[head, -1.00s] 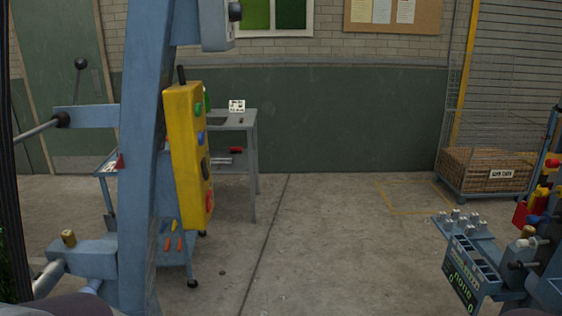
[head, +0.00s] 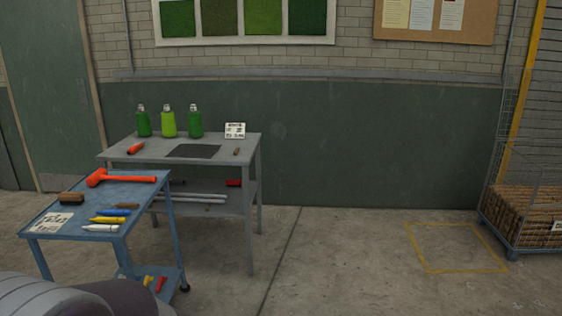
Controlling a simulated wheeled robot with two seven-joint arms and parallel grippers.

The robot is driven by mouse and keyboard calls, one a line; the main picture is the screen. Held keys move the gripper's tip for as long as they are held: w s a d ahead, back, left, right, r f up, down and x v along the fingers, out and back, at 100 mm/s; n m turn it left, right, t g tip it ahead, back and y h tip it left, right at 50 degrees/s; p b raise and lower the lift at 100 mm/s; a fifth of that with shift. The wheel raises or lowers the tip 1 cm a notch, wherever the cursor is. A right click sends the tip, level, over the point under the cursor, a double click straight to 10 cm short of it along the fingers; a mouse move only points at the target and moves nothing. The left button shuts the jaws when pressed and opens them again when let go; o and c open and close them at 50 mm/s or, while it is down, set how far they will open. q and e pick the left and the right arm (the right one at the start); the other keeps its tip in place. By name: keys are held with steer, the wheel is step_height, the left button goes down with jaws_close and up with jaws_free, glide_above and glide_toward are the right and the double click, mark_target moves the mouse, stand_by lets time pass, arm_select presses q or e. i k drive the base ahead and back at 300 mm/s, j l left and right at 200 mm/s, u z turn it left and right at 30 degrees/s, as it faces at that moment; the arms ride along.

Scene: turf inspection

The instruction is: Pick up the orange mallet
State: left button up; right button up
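The orange mallet (head: 127,179) lies on the top of a blue cart (head: 60,196) at the left of the head view. Its head is at the left and its handle points right, along the far side of the cart top. Nothing covers it. Neither gripper shows in the view. A rounded grey part of my own body fills the lower left corner, in front of the cart.
A grey table (head: 244,147) with green bottles (head: 168,122) stands behind. A wire crate (head: 530,210) stands far right. The middle floor is clear.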

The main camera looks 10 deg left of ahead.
mark_target(101, 174)
steer(key=i+j+u, duration=0.2)
steer(key=i, duration=0.5)
steer(key=i+u, duration=0.2)
steer(key=i, duration=0.5)
steer(key=i+u, duration=0.2)
steer(key=i, duration=0.45)
steer(key=i+l+u, duration=0.2)
steer(key=i, duration=0.5)
